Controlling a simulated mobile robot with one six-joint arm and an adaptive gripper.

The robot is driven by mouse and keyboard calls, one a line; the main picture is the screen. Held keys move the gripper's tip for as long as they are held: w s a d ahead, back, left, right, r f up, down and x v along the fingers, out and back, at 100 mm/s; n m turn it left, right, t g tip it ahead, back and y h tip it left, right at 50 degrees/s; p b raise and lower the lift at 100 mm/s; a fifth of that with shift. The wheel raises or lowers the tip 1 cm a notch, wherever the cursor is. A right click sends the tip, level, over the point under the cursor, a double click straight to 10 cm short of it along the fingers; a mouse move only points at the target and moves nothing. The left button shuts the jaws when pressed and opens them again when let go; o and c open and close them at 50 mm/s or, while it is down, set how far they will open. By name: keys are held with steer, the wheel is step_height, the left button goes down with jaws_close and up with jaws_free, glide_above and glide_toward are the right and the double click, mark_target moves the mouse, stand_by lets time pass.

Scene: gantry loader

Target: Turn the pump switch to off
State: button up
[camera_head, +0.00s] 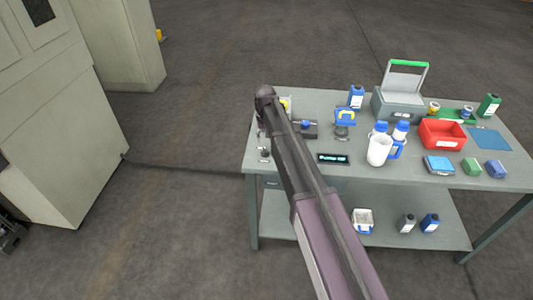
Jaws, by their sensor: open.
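I cannot make out a clear pump switch at this size. A small black panel with lit cyan text (333,158) lies near the front of the grey workbench (300,170); I cannot read its text surely. Behind it, a dark block with a blue part on top (305,125) sits just right of my arm; I cannot tell if this is the switch. My arm reaches up from the bottom across the bench's left end. My gripper cannot be made out; my arm seems to hide it. Small light metal parts at the bench's left edge are partly hidden and unclear.
A white jug (379,150), blue-capped bottles, a red bin (442,134) and a grey case with a green handle (398,103) crowd the bench's middle and right. Containers stand on the lower shelf (290,225).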

mark_target(265, 150)
steer(key=shift+f+b, duration=2.75)
steer(key=shift+f, duration=0.3)
jaws_close()
